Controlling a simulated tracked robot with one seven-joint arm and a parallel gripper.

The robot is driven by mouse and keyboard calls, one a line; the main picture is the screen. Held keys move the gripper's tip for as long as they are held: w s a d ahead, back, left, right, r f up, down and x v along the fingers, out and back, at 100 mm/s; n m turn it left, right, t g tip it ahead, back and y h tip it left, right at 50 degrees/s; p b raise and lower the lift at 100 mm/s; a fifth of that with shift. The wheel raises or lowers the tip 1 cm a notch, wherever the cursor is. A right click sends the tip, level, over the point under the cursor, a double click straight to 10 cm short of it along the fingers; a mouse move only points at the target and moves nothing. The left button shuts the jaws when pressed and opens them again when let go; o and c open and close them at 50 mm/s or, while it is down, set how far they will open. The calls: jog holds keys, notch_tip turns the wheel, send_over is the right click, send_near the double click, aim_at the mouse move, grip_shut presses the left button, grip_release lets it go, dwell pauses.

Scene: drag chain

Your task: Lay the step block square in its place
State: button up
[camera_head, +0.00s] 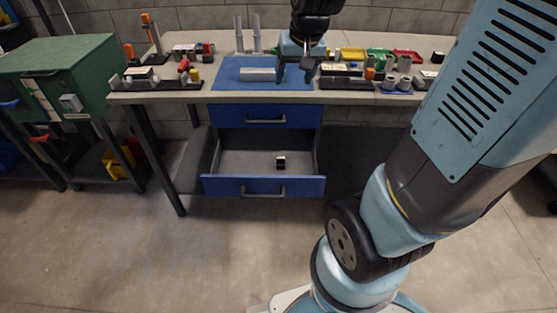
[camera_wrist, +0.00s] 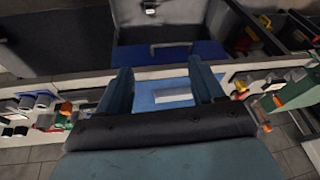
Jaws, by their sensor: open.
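A pale grey oblong block, likely the step block (camera_head: 258,74), lies flat on the blue mat (camera_head: 226,84) on the workbench; its step shape is too small to make out. It also shows in the wrist view (camera_wrist: 173,95), between the fingers in the picture, with the blue mat (camera_wrist: 146,99) around it. My gripper (camera_head: 295,76) is open and empty, over the right part of the mat, to the right of the block in the head view. Its two fingers (camera_wrist: 162,82) are spread in the wrist view. Any marked place for the block is not clear.
The lower drawer (camera_head: 262,187) is open, with a small dark-and-pale object (camera_head: 281,162) inside. Two upright posts (camera_head: 247,35) stand behind the mat. A black tray (camera_head: 346,83) and small coloured parts crowd the right; another cluster (camera_head: 160,82) is left. A green cabinet (camera_head: 60,75) stands far left.

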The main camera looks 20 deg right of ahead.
jog(key=w+f+m+g, duration=0.1)
jog(key=w+f, duration=0.7)
jog(key=f, duration=0.5)
jog(key=m+g+h, duration=0.1)
send_near(281, 159)
jog(key=shift+w+d+f, duration=0.1)
jog(key=shift+w+f, duration=0.2)
jog(key=shift+f, duration=1.45)
jog(key=shift+w+f, duration=0.3)
jog(key=shift+f, duration=1.45)
jog(key=shift+w+d+f, duration=0.1)
jog(key=shift+w+f, duration=0.2)
jog(key=shift+f, duration=1.5)
jog(key=shift+c, duration=0.2)
grip_shut()
